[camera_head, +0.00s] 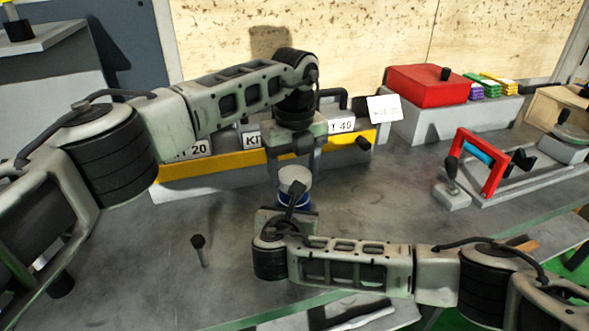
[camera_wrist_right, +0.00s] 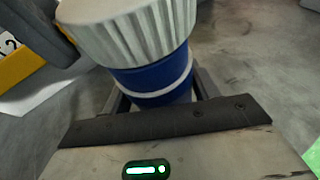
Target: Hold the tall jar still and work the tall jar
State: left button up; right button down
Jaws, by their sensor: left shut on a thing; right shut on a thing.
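The tall jar (camera_head: 294,186) has a white lid and a blue body, and stands upright near the middle of the grey table. In the right wrist view the tall jar (camera_wrist_right: 155,82) shows its ribbed white lid and a white band around the blue body. My right gripper (camera_wrist_right: 160,98) is shut on the blue body, one finger on each side. My left gripper (camera_head: 292,160) reaches down from above and is shut at the jar's white lid; its exact contact is partly hidden. My right gripper's arm hides the jar's lower part in the head view.
A yellow-edged bin row (camera_head: 215,168) with labelled cards stands behind the jar. A red box (camera_head: 427,86) sits on a grey block at the back right. A red frame (camera_head: 494,165) stands at the right. A small dark-topped pin (camera_head: 199,248) stands at the front left.

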aim_at(294, 174)
pick_arm(q)
jog(key=shift+r, duration=1.95)
pick_arm(e)
jog(key=shift+d, duration=0.1)
jog(key=shift+c, duration=1.5)
grip_release()
